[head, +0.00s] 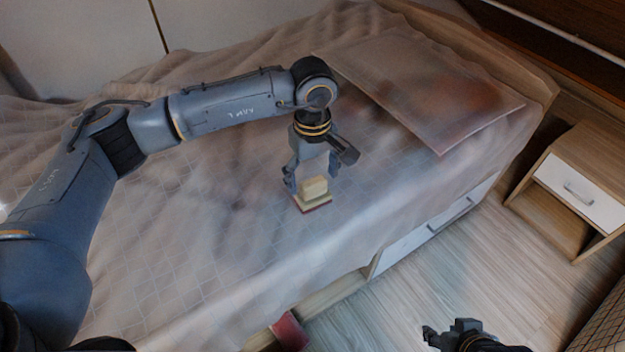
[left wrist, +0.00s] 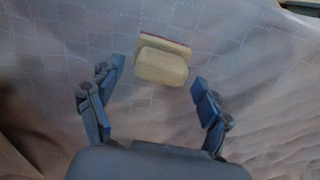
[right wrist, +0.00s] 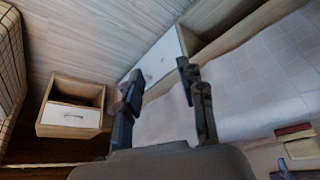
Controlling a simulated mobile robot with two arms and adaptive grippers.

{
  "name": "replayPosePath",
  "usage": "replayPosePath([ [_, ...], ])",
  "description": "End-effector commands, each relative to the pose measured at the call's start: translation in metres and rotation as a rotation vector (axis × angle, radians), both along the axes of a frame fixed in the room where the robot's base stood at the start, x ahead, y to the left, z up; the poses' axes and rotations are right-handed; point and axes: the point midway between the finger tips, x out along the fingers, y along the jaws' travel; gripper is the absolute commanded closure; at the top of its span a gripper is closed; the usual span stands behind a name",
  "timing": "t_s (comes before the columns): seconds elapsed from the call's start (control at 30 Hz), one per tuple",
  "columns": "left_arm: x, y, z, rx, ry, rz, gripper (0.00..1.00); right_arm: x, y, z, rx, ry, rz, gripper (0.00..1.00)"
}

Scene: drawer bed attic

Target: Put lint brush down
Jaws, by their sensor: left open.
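The lint brush (head: 314,188), a pale beige block on a base with a dark red edge, appears to rest on the bed (head: 215,240). My left gripper (head: 310,178) is open just above it, with its fingers pointing down at the brush. In the left wrist view the brush (left wrist: 162,65) lies ahead of the spread fingertips (left wrist: 158,75), with gaps on both sides. My right gripper (head: 432,338) is away from the bed, over the floor. In the right wrist view its fingers (right wrist: 158,80) are apart with nothing between them.
A transparent-looking flat pillow (head: 425,85) lies at the bed's head. A nightstand (head: 580,180) stands at the right. White drawers (head: 425,235) line the bed's side. A red object (head: 290,332) shows at the front, by an opening below the bed. The wooden floor (head: 400,305) is clear.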

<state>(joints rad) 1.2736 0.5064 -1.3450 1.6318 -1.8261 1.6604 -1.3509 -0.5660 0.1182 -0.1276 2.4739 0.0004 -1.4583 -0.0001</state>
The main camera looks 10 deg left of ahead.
Motion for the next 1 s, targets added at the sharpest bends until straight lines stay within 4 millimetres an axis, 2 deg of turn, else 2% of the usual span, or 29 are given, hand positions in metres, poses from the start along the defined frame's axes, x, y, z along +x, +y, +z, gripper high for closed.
replayPosePath([
  [0.03,0.003,-0.001,0.015,0.0,-0.004,0.0,0.21,-0.012,-0.004,0.0,-0.011,0.052,-0.005,0.6],
  [0.1,0.005,-0.002,0.031,0.001,-0.002,0.0,0.21,-0.029,-0.008,-0.002,-0.026,0.127,-0.01,0.6],
  [0.13,0.005,-0.002,0.038,0.0,-0.004,0.0,0.21,-0.031,-0.009,-0.002,-0.028,0.137,-0.01,0.6],
  [0.3,0.005,-0.002,0.076,0.001,-0.002,0.0,0.21,-0.029,-0.008,0.004,-0.026,0.13,-0.01,0.6],
  [0.5,0.005,-0.002,0.104,0.001,-0.001,0.0,0.21,-0.029,-0.008,0.008,-0.027,0.129,-0.009,0.6],
  [0.67,0.004,-0.002,0.112,0.001,0.002,0.0,0.21,-0.029,-0.008,0.009,-0.026,0.128,-0.009,0.6],
  [1.0,0.004,-0.002,0.112,0.002,0.001,0.0,0.21,-0.029,-0.008,0.008,-0.026,0.128,-0.009,0.6],
])
